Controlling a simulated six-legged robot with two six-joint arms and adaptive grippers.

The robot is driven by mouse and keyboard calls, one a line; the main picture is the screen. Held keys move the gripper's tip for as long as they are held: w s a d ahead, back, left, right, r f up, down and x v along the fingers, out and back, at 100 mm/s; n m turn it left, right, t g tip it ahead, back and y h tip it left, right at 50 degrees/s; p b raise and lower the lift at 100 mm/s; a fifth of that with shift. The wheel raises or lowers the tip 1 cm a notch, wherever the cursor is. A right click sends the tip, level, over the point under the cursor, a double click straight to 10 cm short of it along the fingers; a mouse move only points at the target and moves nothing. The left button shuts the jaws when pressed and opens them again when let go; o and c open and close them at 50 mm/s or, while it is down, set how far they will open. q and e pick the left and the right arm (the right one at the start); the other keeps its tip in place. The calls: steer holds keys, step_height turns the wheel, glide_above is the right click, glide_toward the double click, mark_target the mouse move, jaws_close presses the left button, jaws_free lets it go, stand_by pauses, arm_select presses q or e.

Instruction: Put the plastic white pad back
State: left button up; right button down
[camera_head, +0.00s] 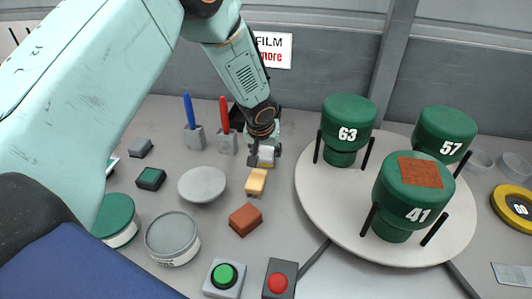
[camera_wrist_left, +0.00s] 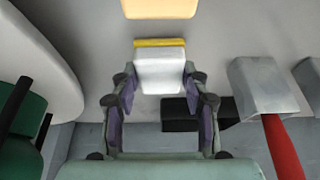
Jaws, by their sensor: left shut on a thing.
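The white pad (camera_head: 266,160) is a small white block with a yellow strip along one edge. In the left wrist view the white pad (camera_wrist_left: 160,72) sits between the two fingers of my left gripper (camera_wrist_left: 160,88), which is shut on it. In the head view my left gripper (camera_head: 262,151) points down at the back of the table and hides part of the pad. Whether the pad touches the table is unclear. A yellow-orange pad (camera_head: 256,182) and a red-brown pad (camera_head: 245,220) lie in a row in front of it. My right gripper is out of view.
A round white turntable (camera_head: 325,215) bears green cylinders 63 (camera_head: 347,115), 57 and 41 (camera_head: 408,190); a brown patch lies on 41. Blue and red levers (camera_head: 224,115) stand left of my gripper. A grey disc (camera_head: 202,184), tins and green and red buttons lie nearer.

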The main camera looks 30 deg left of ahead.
arm_select(q)
steer(key=shift+w+a+f, duration=0.25)
steer(key=shift+a+f, duration=0.1)
steer(key=o, duration=0.9)
steer(key=shift+w, duration=0.1)
steer(key=o, duration=0.4)
steer(key=shift+d+r, duration=0.2)
steer(key=shift+d, duration=0.15)
steer(key=shift+o, duration=0.2)
steer(key=shift+s+a, duration=0.2)
steer(key=shift+w+f, duration=0.1)
steer(key=shift+w, duration=0.05)
steer(key=shift+r, duration=0.3)
steer(key=v, duration=1.1)
steer(key=shift+s+r, duration=0.2)
steer(key=shift+s, duration=0.1)
